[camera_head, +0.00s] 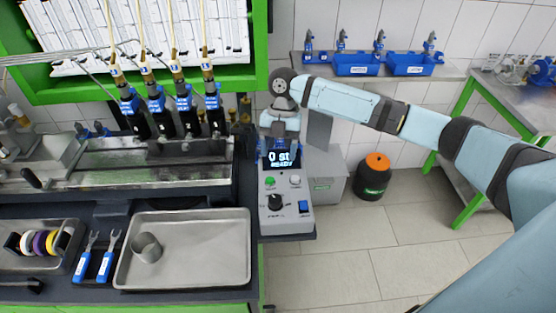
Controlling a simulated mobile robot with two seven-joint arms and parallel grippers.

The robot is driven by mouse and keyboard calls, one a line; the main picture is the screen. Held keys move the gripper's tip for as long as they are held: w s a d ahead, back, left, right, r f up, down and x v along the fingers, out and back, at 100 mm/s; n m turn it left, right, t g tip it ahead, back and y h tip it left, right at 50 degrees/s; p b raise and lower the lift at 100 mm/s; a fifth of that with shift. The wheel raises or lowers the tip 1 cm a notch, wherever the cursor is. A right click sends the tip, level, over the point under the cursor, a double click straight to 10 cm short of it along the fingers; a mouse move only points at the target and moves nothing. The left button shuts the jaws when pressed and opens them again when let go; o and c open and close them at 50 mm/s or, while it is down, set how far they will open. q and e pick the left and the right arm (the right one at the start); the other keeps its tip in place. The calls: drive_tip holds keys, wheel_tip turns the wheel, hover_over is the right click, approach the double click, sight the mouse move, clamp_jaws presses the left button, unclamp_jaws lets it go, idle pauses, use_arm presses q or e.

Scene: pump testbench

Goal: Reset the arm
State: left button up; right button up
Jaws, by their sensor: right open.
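My right arm (420,125) reaches in from the right across the upper middle of the view. Its wrist (280,88) bends downward over the grey control box. My right gripper (279,150) points down at the back of the control box (291,219), around or just in front of its display; the exact gap cannot be told. It is open, and I see nothing held in it. The display (282,158) is lit and reads "0 st READY". My left gripper is not in view.
A metal tray (205,265) with a metal cup (147,247) lies left of the control box. Two blue-handled wrenches (97,258) and a tray of coloured rings (45,243) lie further left. A black bin with an orange lid (373,178) stands on open floor.

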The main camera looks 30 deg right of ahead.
idle(0.5)
drive_tip(key=s+a+f+m, duration=0.1)
drive_tip(key=s+a+f, duration=0.1)
drive_tip(key=a, duration=0.1)
drive_tip(key=s+a+f+m, duration=0.1)
drive_tip(key=s+a+f, duration=0.1)
drive_tip(key=s+a, duration=0.1)
drive_tip(key=s+a+f+m+t, duration=0.1)
drive_tip(key=s+a+f, duration=0.1)
drive_tip(key=a+f, duration=0.1)
drive_tip(key=shift+s+m+y, duration=0.3)
drive_tip(key=shift+s, duration=0.05)
drive_tip(key=s+a+f+m+t, duration=0.1)
drive_tip(key=s+m+t, duration=0.1)
drive_tip(key=s+m, duration=0.4)
drive_tip(key=s+a+f+m+t, duration=0.2)
drive_tip(key=s+m+t, duration=0.1)
drive_tip(key=s+m, duration=0.35)
drive_tip(key=s+d+r+m+t+h, duration=0.1)
drive_tip(key=s+d+r+m+h, duration=0.15)
drive_tip(key=s+d+m, duration=0.7)
drive_tip(key=w+a+f+t+y+p, duration=0.1)
drive_tip(key=w+a+f+t+p, duration=0.1)
drive_tip(key=f, duration=0.3)
drive_tip(key=w+a+f+t+y+p, duration=0.1)
drive_tip(key=w+a+f+t+p, duration=0.1)
drive_tip(key=w+a+f+t, duration=0.2)
drive_tip(key=shift+a+f+n+t, duration=0.4)
drive_tip(key=shift+f+t, duration=0.2)
drive_tip(key=shift+t, duration=0.1)
